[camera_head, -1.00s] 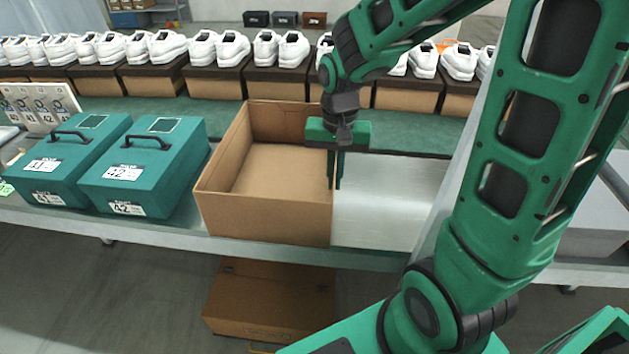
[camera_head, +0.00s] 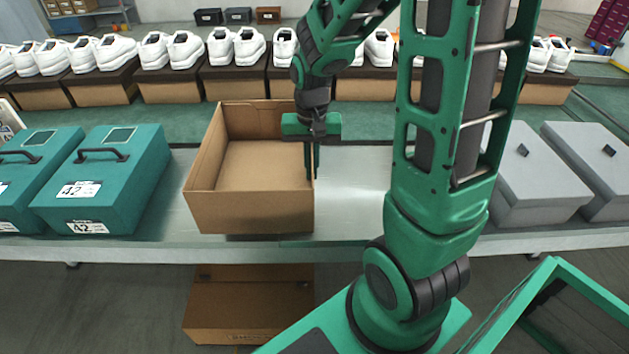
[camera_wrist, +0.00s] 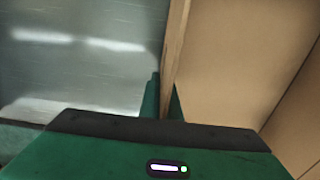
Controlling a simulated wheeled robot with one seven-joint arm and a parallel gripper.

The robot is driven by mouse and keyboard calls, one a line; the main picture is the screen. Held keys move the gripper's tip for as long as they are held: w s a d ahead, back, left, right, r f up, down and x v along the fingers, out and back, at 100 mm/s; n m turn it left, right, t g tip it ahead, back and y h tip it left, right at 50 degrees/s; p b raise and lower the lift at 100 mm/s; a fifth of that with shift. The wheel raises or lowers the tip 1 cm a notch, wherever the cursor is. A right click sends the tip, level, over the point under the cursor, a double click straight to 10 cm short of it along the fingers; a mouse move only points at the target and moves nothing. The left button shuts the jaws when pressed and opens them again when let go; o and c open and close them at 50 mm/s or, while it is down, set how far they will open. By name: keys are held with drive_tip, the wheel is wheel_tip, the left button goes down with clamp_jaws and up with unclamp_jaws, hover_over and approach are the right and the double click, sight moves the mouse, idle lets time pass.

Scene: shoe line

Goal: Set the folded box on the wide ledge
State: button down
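The folded box (camera_head: 252,206) is an open brown cardboard box, upright at the middle of the long metal ledge (camera_head: 352,212). I cannot tell whether its base touches the ledge or hangs slightly above it. My gripper (camera_head: 311,163) points down at the box's right wall. In the wrist view, the fingers (camera_wrist: 164,100) lie on both sides of that wall (camera_wrist: 175,45) and pinch it. The box interior shows on the right there, the bare metal on the left. The box looks empty.
Teal boxes with handles (camera_head: 108,178) stand left of the folded box. Grey boxes (camera_head: 530,180) stand on the right. White shoes on brown boxes (camera_head: 235,85) line the back. Another brown box (camera_head: 245,308) sits below the ledge. Bare metal lies right of my gripper.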

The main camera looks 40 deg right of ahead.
drive_tip(key=d+f, duration=0.1)
drive_tip(key=d, duration=0.1)
drive_tip(key=w+d+f, duration=0.1)
drive_tip(key=d+f, duration=0.2)
drive_tip(key=d, duration=0.1)
drive_tip(key=shift+w+d+f, duration=0.15)
drive_tip(key=shift+d, duration=0.25)
drive_tip(key=shift+f, duration=1.9)
drive_tip(key=c, duration=2)
unclamp_jaws()
drive_tip(key=shift+f, duration=0.1)
wheel_tip(320, 180, up, 12)
